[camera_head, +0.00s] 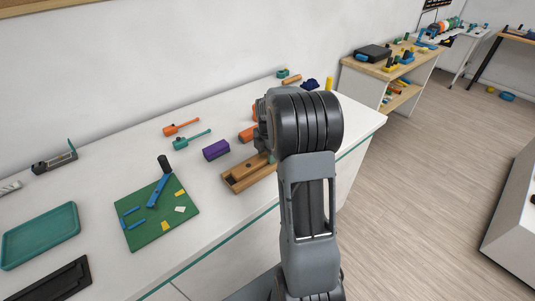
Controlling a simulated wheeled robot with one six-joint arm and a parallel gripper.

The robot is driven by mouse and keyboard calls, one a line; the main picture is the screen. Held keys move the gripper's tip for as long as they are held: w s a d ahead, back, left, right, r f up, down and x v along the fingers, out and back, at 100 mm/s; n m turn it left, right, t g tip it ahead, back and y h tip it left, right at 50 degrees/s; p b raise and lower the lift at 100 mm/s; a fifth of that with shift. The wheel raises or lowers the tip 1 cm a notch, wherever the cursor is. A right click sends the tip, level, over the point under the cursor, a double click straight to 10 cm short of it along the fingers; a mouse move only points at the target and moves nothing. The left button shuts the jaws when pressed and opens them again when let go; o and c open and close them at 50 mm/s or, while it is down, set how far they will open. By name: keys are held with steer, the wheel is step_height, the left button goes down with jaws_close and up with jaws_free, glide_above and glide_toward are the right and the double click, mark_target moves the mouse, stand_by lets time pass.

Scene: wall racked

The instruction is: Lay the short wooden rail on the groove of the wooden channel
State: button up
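The wooden channel (237,184) lies on the white table in the middle of the view, left of my arm. It is a light brown block with a long dark groove along its top, and its right end is hidden behind my arm. I cannot make out the short wooden rail with certainty. A small brown-orange bar (291,79) lies farther back, but I cannot tell whether it is the rail. My gripper is hidden behind my own arm links, so its fingers and anything in them do not show.
A purple block (216,150) and orange and teal tools (181,127) lie left of the channel. A green board (157,230) with a blue lever, a teal tray (40,236) and a black tray (55,282) are nearer left. Orange blocks and a yellow post (329,84) stand behind.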

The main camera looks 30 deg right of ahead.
steer(key=o, duration=0.4)
step_height(320, 180, up, 14)
stand_by(0.6)
steer(key=shift+f, duration=0.1)
